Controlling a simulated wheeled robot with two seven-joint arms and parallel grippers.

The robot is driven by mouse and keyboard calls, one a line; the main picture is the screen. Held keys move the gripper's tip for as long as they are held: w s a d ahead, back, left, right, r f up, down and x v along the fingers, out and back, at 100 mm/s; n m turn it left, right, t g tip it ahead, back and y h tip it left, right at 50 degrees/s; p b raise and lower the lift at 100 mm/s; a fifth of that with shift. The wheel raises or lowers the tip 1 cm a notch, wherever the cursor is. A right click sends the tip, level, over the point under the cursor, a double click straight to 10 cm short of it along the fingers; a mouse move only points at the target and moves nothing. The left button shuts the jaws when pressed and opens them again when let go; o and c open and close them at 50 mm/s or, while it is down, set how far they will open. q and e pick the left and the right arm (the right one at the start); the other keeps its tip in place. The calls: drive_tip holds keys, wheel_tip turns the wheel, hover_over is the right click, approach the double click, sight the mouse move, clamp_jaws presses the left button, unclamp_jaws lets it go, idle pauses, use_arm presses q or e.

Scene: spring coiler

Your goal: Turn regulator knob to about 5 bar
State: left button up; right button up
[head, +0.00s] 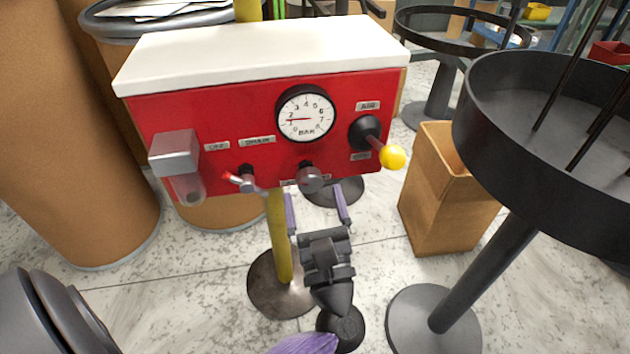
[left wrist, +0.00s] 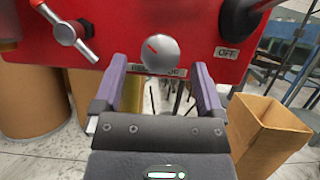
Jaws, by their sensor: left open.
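The regulator knob (head: 311,179) is a grey round knob under the gauge, on the lower front of the red panel (head: 230,115). It also shows in the left wrist view (left wrist: 160,54), with a red mark on its face pointing up and left. The round white gauge (head: 305,114), marked BAR, has a red needle pointing left, near the 2. My left gripper (head: 316,194) is open and empty just in front of and below the knob. In the left wrist view the knob appears between the fingertips (left wrist: 158,70), apparently not touched. My right gripper is not in view.
A lever with a yellow ball (head: 393,157) sticks out right of the knob. A red-and-silver valve handle (head: 243,182) is close on the left, and a grey box (head: 174,153) further left. A cardboard box (head: 440,200) and a black round stand (head: 550,150) are to the right.

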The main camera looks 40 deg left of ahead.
sight(311, 188)
use_arm(q)
drive_tip(key=shift+x, duration=1.55)
clamp_jaws()
